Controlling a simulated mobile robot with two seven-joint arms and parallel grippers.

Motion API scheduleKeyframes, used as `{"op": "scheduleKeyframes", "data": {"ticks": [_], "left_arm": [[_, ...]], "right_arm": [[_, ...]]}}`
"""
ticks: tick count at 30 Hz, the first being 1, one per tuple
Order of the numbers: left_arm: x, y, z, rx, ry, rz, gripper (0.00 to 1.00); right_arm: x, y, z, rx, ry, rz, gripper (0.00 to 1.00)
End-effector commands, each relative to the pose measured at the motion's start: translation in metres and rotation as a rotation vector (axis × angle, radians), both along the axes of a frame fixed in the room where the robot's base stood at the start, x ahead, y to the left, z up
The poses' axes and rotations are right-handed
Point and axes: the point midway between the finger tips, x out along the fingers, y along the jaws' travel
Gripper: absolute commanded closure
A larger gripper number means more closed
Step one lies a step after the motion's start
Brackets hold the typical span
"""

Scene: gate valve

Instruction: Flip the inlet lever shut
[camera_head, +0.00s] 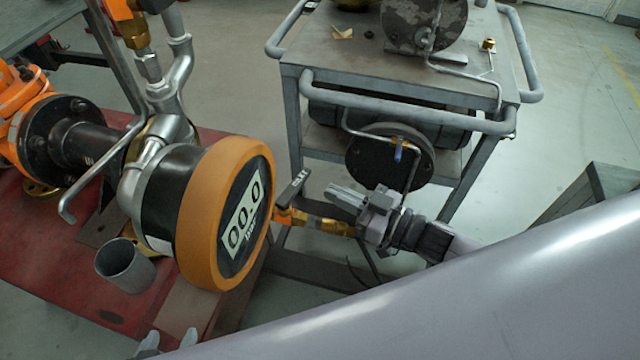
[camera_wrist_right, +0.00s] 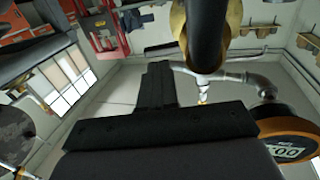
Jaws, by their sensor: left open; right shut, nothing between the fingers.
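A black lever (camera_head: 293,188) with white lettering, too small to read fully, stands tilted up beside the gauge's right edge. It rises from near an orange and brass fitting (camera_head: 325,226). My right gripper (camera_head: 340,195) is shut and empty, its fingers pointing left just right of the lever; I cannot tell whether they touch it. In the right wrist view the dark gripper fingers (camera_wrist_right: 157,85) point up, near a dark cylinder with a brass ring (camera_wrist_right: 207,35). My left gripper (camera_head: 169,341) is open at the bottom edge, mostly hidden by my arm.
A round gauge with an orange rim (camera_head: 202,215) reads 00.0, left of the lever. Steel pipes and a grey cup (camera_head: 125,265) stand on a red bench (camera_head: 45,265). A grey cart (camera_head: 345,70) with cylinders stands behind.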

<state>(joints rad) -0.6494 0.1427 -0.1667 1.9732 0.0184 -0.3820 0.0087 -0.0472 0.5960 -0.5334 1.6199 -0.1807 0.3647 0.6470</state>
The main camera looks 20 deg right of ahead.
Motion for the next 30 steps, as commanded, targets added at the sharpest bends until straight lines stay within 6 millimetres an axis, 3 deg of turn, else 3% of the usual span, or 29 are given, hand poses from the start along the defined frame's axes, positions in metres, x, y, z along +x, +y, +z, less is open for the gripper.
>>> {"op": "scheduleKeyframes", "data": {"ticks": [10, 23, 30], "left_arm": [[0.002, 0.001, 0.000, 0.001, -0.003, 0.001, 0.36], [0.002, 0.001, 0.001, 0.002, -0.004, 0.002, 0.36], [0.002, 0.001, 0.008, 0.004, -0.010, 0.001, 0.36]], "right_arm": [[0.031, 0.027, 0.000, 0.000, -0.001, 0.000, 1.00], [0.034, 0.029, 0.000, 0.000, 0.000, 0.000, 1.00], [0.051, 0.033, 0.002, 0.000, 0.000, -0.001, 1.00]]}}
